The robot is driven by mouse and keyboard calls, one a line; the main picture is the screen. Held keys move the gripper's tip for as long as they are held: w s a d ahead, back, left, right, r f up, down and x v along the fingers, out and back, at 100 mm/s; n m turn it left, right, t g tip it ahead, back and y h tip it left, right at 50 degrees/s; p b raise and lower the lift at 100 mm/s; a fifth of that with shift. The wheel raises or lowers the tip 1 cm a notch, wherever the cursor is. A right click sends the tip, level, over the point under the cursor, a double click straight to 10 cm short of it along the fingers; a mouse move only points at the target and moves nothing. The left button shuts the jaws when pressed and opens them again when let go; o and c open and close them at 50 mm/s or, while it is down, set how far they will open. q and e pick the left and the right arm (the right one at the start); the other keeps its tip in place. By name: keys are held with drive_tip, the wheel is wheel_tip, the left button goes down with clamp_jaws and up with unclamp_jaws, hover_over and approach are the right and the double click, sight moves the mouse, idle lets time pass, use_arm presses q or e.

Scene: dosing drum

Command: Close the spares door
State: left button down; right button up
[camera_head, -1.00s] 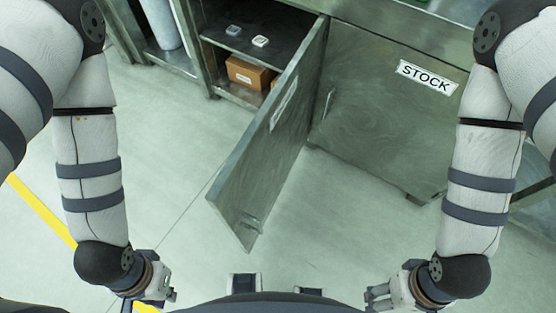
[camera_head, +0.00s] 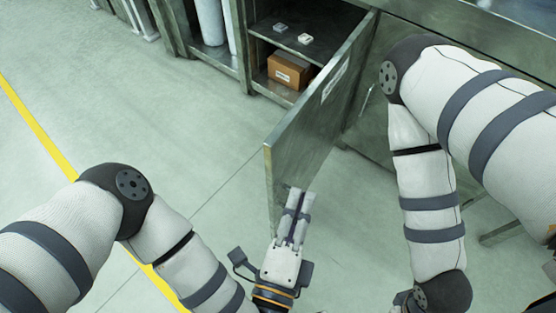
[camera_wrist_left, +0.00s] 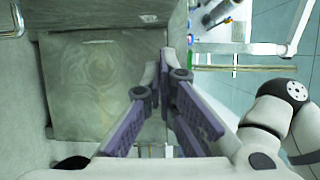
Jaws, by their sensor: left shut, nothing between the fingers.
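The spares door (camera_head: 318,105) stands wide open, hinged at its right on the cabinet's front edge, its free edge pointing toward me. Its labelled outer face is turned to the right. My left gripper (camera_head: 298,192) is shut and empty, in front of the lower outer face near the free edge; I cannot tell whether it touches. It hides the door's handle area. In the left wrist view its fingers (camera_wrist_left: 163,72) come together, with a metal panel ahead. My right gripper (camera_head: 405,299) shows only partly at the bottom edge; its fingers are hidden.
The open compartment holds a brown box (camera_head: 289,72) on its lower shelf and two small pale items (camera_head: 292,33) above. My right arm covers much of the neighbouring cabinet door. Clear floor (camera_head: 190,125) lies left of the door, with a yellow line (camera_head: 40,130) beyond.

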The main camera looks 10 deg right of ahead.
use_arm(q)
drive_tip(key=w+d+b, duration=0.1)
drive_tip(key=w+d, duration=0.1)
drive_tip(key=w, duration=0.8)
drive_tip(key=shift+w+f, duration=0.15)
drive_tip(key=shift+a, duration=0.1)
